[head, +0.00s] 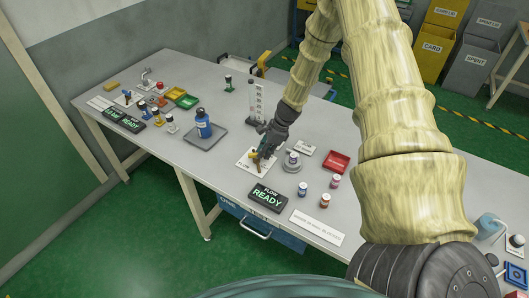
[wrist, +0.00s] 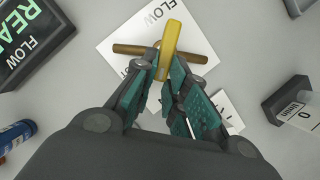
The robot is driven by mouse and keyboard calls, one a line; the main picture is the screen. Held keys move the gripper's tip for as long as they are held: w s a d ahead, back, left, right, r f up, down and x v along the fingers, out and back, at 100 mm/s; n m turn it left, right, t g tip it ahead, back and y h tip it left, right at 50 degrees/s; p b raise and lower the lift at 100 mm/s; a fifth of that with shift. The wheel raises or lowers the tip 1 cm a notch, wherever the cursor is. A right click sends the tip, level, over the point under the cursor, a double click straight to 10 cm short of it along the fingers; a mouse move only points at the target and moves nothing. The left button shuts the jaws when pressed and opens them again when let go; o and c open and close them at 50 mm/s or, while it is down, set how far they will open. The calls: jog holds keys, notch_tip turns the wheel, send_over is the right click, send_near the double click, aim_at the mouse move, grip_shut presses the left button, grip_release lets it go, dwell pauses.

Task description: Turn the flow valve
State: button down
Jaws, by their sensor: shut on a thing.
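The flow valve shows in the wrist view as a yellow lever (wrist: 174,36) over a brown bar-like pipe (wrist: 128,49). The lever runs roughly across the pipe. The valve stands on a white plate marked FLOW (wrist: 118,28), which also shows in the head view (head: 243,164). My gripper (wrist: 167,72) has its teal fingers closed around the near end of the yellow lever. In the head view my gripper (head: 262,156) points down over the plate and partly hides the valve.
A black sign reading FLOW READY (head: 267,198) stands in front of the plate. A round grey stand (head: 292,162) with a small jar is close on the right. A red tray (head: 337,162) lies farther right. A blue bottle (head: 203,124) stands on a grey pad to the left.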

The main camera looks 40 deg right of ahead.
jog(key=n, duration=0.2)
jog(key=w+n+g+b, duration=0.1)
jog(key=n+b, duration=0.1)
jog(key=n, duration=0.1)
jog(key=shift+w+d+n+g+y, duration=0.3)
jog(key=shift+w+g, duration=0.1)
jog(key=n+g+b, duration=0.1)
jog(key=n, duration=0.1)
jog(key=w+n+g+b, duration=0.1)
jog(key=n, duration=0.1)
jog(key=shift+w+a+n, duration=0.1)
jog(key=shift+w+n, duration=0.05)
jog(key=shift+n, duration=0.25)
jog(key=c, duration=1.4)
grip_release()
jog(key=shift+c, duration=0.2)
jog(key=shift+r, duration=0.1)
jog(key=v, duration=1.1)
jog(key=shift+w+r, duration=0.15)
jog(key=shift+r, duration=0.25)
